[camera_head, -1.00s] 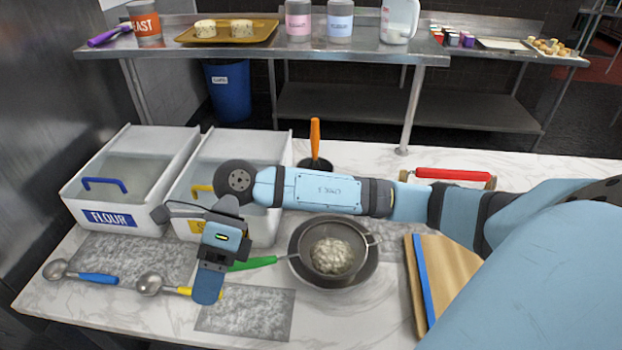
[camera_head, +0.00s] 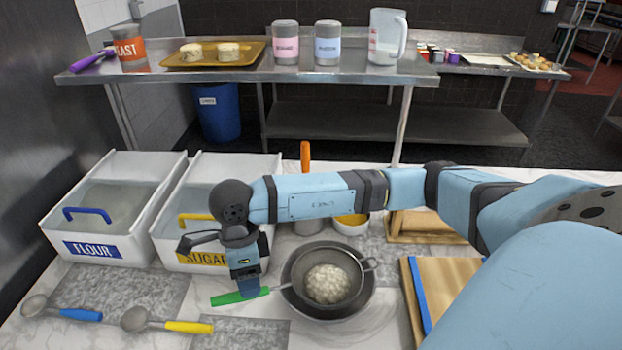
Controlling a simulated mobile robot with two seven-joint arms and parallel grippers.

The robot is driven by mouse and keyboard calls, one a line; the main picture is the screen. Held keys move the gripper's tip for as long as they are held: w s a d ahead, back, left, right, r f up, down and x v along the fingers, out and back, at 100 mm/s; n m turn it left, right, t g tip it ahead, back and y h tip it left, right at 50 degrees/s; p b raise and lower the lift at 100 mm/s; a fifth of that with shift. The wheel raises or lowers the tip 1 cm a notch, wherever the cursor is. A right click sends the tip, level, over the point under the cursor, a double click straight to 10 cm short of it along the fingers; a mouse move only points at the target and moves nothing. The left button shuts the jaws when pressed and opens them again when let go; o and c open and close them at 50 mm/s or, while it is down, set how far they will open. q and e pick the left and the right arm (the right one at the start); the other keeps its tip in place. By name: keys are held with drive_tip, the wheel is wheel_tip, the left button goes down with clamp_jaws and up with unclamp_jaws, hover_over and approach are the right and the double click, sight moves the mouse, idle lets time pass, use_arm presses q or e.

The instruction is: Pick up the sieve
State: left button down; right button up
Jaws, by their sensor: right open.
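The sieve (camera_head: 350,258) has a round mesh bowl holding a pale, lumpy heap (camera_head: 327,284) and a green handle (camera_head: 238,297) pointing left. It rests over a dark bowl (camera_head: 327,309) on the marble counter. My right gripper (camera_head: 249,290) points down at the green handle, close to where it joins the bowl. The gripper is open, with its fingers at or just above the handle; the far finger is hidden, so I cannot tell if they touch it. My left gripper is not in view.
White flour (camera_head: 93,249) and sugar (camera_head: 182,261) bins stand behind on the left. A blue-handled scoop (camera_head: 78,313) and a yellow-handled scoop (camera_head: 188,327) lie at front left. A wooden board (camera_head: 438,285) is to the right. A small yellow-filled bowl (camera_head: 352,226) stands behind my arm.

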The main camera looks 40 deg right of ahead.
drive_tip(key=shift+s+f+p, duration=0.2)
drive_tip(key=shift+f+p, duration=0.15)
drive_tip(key=shift+f, duration=1)
drive_tip(key=shift+s+f+p, duration=0.2)
drive_tip(key=shift+f+p, duration=0.1)
drive_tip(key=shift+f, duration=1)
clamp_jaws()
